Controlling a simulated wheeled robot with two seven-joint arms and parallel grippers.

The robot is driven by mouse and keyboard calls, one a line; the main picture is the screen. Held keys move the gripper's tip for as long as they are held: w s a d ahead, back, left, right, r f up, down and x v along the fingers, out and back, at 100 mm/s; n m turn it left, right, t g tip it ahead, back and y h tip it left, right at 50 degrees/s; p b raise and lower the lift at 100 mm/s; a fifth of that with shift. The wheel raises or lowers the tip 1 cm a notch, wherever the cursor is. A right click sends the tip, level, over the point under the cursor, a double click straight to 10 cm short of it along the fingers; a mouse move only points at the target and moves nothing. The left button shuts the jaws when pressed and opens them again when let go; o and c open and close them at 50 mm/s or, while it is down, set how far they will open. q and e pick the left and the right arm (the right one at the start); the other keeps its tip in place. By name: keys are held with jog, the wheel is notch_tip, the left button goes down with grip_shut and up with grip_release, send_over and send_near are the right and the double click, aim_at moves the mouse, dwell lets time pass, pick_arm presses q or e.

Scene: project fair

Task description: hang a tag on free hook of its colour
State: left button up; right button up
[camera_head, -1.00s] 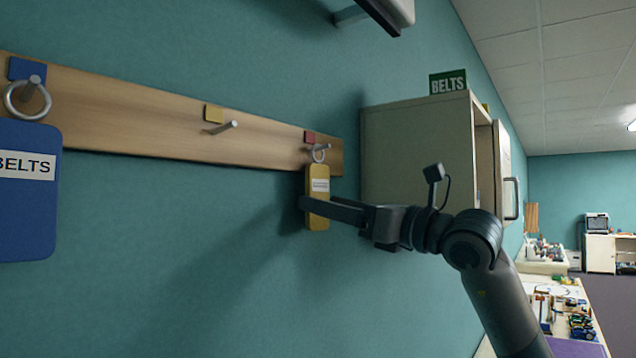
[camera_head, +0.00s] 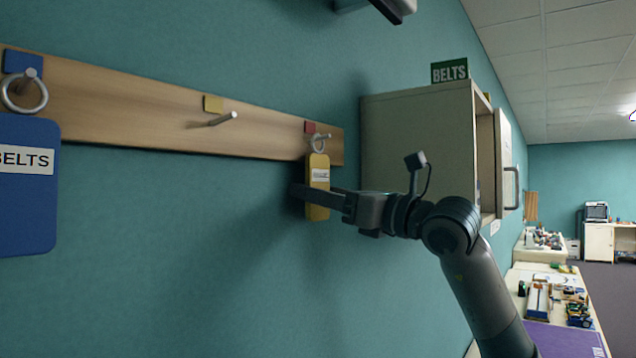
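A yellow tag (camera_head: 317,207) with a white label hangs upright below a metal ring (camera_head: 319,144) at the hook under the red patch (camera_head: 310,127). The ring is at that hook; I cannot tell for sure that it is around it. My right gripper (camera_head: 304,190) reaches in from the right with its fingers across the tag and appears shut on it. The hook (camera_head: 224,118) under the yellow patch (camera_head: 213,104) is empty. A blue tag (camera_head: 28,215) marked BELTS hangs by its ring from the hook under the blue patch (camera_head: 22,61). My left gripper is out of view.
The wooden hook rail (camera_head: 130,112) runs along the teal wall. A cabinet (camera_head: 415,145) with an open door and a BELTS sign (camera_head: 450,71) stands close right of the tag. A worktable (camera_head: 570,335) with loose items is at lower right.

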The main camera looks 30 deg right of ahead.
jog(key=shift+r, duration=0.5)
jog(key=shift+s+d, duration=0.1)
jog(key=shift+s, duration=0.1)
dwell(0.5)
jog(key=r+b+v, duration=0.1)
jog(key=b+v, duration=0.1)
jog(key=v, duration=0.4)
jog(key=shift+s+d, duration=0.2)
jog(key=shift+s, duration=0.25)
dwell(1.0)
jog(key=shift+s+r+b, duration=0.1)
jog(key=shift+r+b, duration=0.1)
jog(key=shift+b, duration=0.1)
dwell(0.5)
